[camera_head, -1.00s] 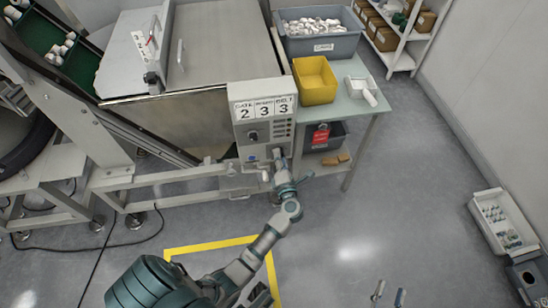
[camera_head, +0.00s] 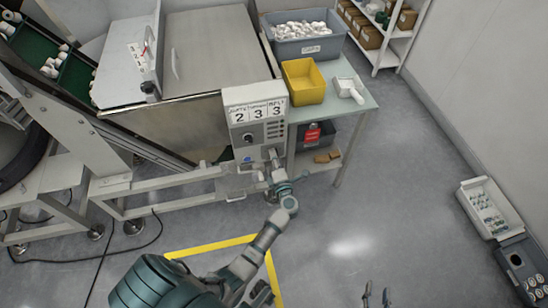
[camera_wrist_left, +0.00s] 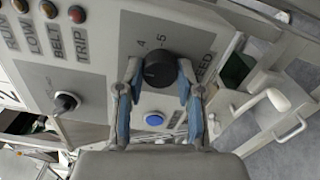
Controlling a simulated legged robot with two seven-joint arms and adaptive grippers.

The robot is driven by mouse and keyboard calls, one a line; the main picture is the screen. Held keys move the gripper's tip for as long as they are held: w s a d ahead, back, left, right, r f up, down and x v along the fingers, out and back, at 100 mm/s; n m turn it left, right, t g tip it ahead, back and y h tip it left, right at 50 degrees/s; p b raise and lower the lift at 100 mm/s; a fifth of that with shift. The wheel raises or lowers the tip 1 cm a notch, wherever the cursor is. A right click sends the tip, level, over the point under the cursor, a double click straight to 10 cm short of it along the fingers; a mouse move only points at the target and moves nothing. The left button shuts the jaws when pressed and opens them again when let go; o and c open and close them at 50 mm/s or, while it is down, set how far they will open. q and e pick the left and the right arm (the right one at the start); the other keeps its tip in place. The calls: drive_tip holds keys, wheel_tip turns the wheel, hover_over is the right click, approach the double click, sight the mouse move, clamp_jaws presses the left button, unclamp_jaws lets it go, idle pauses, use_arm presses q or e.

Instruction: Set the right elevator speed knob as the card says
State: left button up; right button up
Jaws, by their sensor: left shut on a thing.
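The control box (camera_head: 257,135) carries a white card (camera_head: 257,111) reading 2, 3, 3; its small headings are blurred. In the left wrist view, a round black knob (camera_wrist_left: 160,68) sits on the panel near the figures 4 and 5 and a partly covered label ending in "EED". My left gripper (camera_wrist_left: 158,80) is shut on this knob, one finger on each side. In the head view, my left gripper (camera_head: 272,163) is at the box's lower right and hides the knob. The knob's pointer cannot be made out. My right gripper (camera_head: 376,298) is open and empty over the floor.
Another knob (camera_wrist_left: 65,103) and a blue button (camera_wrist_left: 153,120) are close to the held knob. A side table (camera_head: 357,105) with a yellow bin (camera_head: 303,82), a white scoop (camera_head: 349,88) and a grey tub (camera_head: 303,43) stands right of the box.

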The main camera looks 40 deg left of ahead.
use_arm(q)
drive_tip(key=o, duration=1.1)
drive_tip(key=shift+d+f, duration=0.15)
drive_tip(key=shift+f, duration=0.1)
drive_tip(key=shift+c, duration=0.2)
drive_tip(key=shift+o, duration=0.5)
drive_tip(key=shift+w, duration=0.15)
drive_tip(key=shift+r, duration=0.1)
drive_tip(key=v, duration=1.2)
